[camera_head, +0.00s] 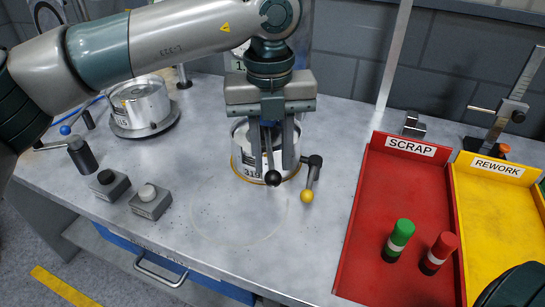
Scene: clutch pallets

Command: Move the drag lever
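A silver drum marked 319 (262,189) stands at the middle of the bench. My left gripper (272,160) points down over it. Its two fingers are apart and hide much of the drum's top and front. A thin rod with a black ball knob (272,177) shows between the fingers; I cannot tell if it touches them. Just right of the drum is a black-headed lever with a yellow knob (307,195). Another lever with a blue knob (65,130) is at the far left. I cannot tell which is the drag lever. My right gripper is out of view.
A second drum marked 315 (141,104) sits at the back left. Two small boxes with a black button (106,177) and a white button (148,193) are at the left front. A red SCRAP tray (385,235) and yellow REWORK tray (490,215) fill the right. The front middle is clear.

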